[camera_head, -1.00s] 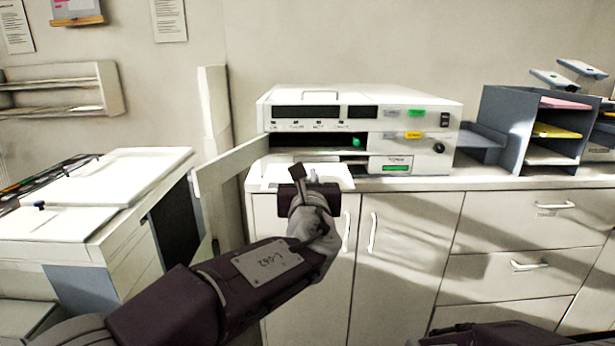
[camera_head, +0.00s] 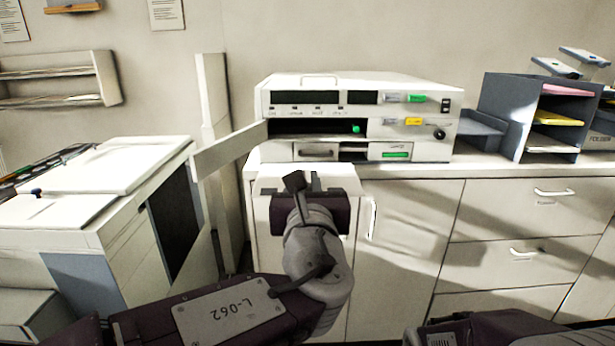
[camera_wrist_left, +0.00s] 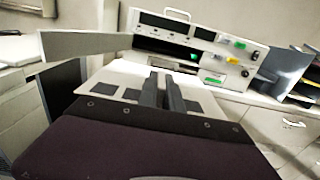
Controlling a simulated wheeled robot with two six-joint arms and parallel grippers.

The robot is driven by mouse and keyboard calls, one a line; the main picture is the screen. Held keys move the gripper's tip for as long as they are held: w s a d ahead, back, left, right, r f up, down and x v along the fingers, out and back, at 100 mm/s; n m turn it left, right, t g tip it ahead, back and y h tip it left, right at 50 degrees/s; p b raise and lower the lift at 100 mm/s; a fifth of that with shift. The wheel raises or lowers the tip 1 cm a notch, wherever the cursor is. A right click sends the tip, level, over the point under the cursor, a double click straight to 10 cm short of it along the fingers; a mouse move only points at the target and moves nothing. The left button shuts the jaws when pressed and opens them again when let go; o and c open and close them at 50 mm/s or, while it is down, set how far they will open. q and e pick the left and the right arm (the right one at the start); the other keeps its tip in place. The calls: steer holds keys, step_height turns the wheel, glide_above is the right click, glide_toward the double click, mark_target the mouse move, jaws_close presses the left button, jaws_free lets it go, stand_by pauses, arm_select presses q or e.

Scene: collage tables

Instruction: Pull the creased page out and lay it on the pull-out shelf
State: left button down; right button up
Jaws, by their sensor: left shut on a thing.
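The white machine (camera_head: 400,82) stands on the counter with its long flap (camera_head: 228,150) swung open to the left. A flat white panel, the pull-out shelf (camera_head: 340,178), sticks out low from its front. It also shows in the left wrist view (camera_wrist_left: 118,76). My left gripper (camera_head: 297,183) is shut on the shelf's near edge, its fingers closed together in the left wrist view (camera_wrist_left: 162,90). The gripper hides part of that edge. A dark slot (camera_head: 310,127) with a green knob (camera_head: 356,129) is open above. I cannot make out the creased page. My right gripper is out of view.
A white cabinet unit (camera_head: 120,155) stands at the left. A grey paper tray stack (camera_head: 505,105) stands right of the machine. Cupboard doors and drawers (camera_head: 510,215) with handles lie below the counter. The floor space before the cupboards is partly hidden by my arms.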

arm_select(q)
steer(key=shift+s, duration=2.05)
